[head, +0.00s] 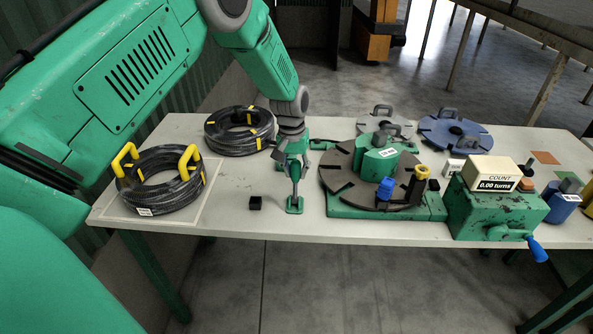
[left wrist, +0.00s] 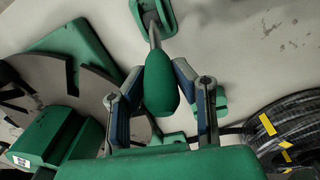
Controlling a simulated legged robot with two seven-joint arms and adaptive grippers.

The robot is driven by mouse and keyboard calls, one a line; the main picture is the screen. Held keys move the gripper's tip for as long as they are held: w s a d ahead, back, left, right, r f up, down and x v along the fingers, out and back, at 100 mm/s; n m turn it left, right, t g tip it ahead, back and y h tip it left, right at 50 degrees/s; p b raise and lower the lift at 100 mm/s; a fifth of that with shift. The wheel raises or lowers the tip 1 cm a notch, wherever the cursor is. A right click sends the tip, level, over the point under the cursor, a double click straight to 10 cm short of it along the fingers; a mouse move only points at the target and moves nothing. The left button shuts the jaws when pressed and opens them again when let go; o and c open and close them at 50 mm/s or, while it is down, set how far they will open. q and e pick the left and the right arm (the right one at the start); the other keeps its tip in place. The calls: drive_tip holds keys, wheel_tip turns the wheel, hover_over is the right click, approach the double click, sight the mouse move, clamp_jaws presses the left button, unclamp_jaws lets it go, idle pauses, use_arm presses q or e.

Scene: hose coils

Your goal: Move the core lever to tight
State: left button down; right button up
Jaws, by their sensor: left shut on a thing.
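A lever with a green egg-shaped handle (left wrist: 161,86) and a thin metal rod rises from a small green foot (head: 294,206) on the table, left of the winder. In the head view its rod looks close to upright. My left gripper (head: 293,163) comes down over its top and is shut on the handle. In the left wrist view the fingers (left wrist: 158,76) lie on both sides of the handle. The handle is mostly hidden in the head view. I cannot read any tight mark. My right gripper is not in view.
The winder's dark slotted disc (head: 342,182) with a green core (head: 375,162) stands just right of the lever. A counter (head: 492,173) reads 0.00 turns. Black hose coils (head: 160,180) (head: 238,130) lie left.

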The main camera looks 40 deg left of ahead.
use_arm(q)
drive_tip(key=c, duration=1.3)
unclamp_jaws()
drive_tip(key=shift+w+a+r, duration=0.15)
drive_tip(key=shift+w+r, duration=0.05)
drive_tip(key=shift+w, duration=0.15)
drive_tip(key=shift+o, duration=0.2)
drive_tip(key=shift+f, duration=0.2)
drive_tip(key=shift+s, duration=0.1)
drive_tip(key=shift+r, duration=0.4)
drive_tip(key=r, duration=1.1)
drive_tip(key=shift+s+a, duration=0.2)
drive_tip(key=shift+a, duration=0.15)
